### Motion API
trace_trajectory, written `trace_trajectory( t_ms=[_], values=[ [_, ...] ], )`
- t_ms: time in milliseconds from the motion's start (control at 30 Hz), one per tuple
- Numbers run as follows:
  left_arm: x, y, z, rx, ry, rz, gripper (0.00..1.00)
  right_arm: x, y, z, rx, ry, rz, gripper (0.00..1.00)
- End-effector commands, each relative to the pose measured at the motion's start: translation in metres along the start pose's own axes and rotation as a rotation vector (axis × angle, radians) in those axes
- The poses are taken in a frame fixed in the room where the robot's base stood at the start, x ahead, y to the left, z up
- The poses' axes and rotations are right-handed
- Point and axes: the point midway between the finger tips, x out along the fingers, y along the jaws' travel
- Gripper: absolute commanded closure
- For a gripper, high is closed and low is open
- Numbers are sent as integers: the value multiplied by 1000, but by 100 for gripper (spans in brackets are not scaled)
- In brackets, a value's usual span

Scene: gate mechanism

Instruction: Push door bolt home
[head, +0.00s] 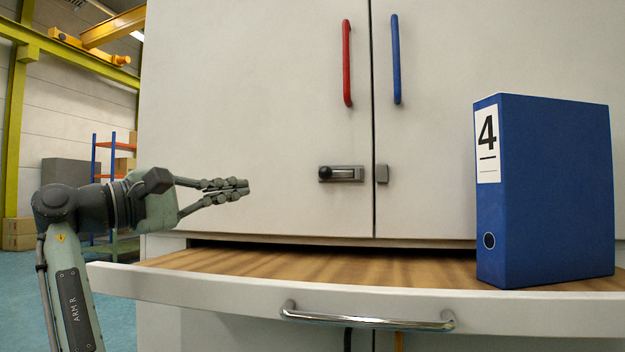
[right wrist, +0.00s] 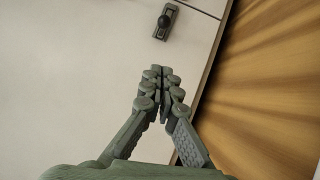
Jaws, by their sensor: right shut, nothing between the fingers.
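The door bolt (head: 345,174) is a small grey metal slide on the left cabinet door (head: 250,100), with a round black knob (head: 324,172) at its left end. My left gripper is not in view.
A red handle (head: 347,63) and a blue handle (head: 396,59) flank the seam above the bolt. An open drawer or shelf (head: 230,280) with a chrome handle (head: 368,318) juts out below. A blue binder (head: 548,190) marked 4 stands on its right. Space before the bolt is clear.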

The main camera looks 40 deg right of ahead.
Motion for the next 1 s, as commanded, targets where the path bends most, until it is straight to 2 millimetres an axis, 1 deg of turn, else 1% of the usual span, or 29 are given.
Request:
trace_trajectory(
  t_ms=[367, 467, 533, 667, 800, 1000],
  values=[
    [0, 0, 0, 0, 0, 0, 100, 0, 0, 0, 0, 0, 0, 100],
    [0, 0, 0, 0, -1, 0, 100, 4, 0, 0, 0, 0, 0, 100],
    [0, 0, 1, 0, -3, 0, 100, 10, 0, 0, 1, 0, 0, 100],
    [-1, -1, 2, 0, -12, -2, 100, 32, 0, 1, 2, -3, -1, 100],
    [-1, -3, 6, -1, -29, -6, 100, 63, 0, 1, 1, -3, -1, 100],
    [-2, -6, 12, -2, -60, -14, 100, 104, 0, 1, 0, -3, -1, 100]
  ],
)
